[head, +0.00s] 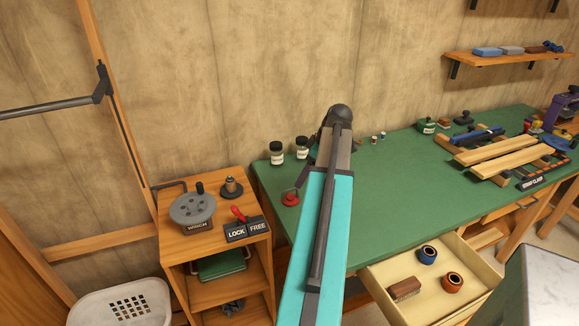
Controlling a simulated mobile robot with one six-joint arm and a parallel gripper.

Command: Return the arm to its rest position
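My teal and dark arm reaches up through the middle of the head view, over the green workbench (400,190), to a dark rounded joint near the wall. Beyond that joint the arm bends back down and is mostly hidden behind its own teal link. A dark part shows at the link's left edge, close to a small red object on the bench (291,198). I cannot tell whether this part belongs to my gripper. No fingertips can be made out, nor whether anything is held.
A wooden cabinet with a winch (193,210) and a red lever by LOCK and FREE labels (247,230) stands left. An open drawer (415,292) juts out at front right. Clamped boards (497,152) lie on the bench's right.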

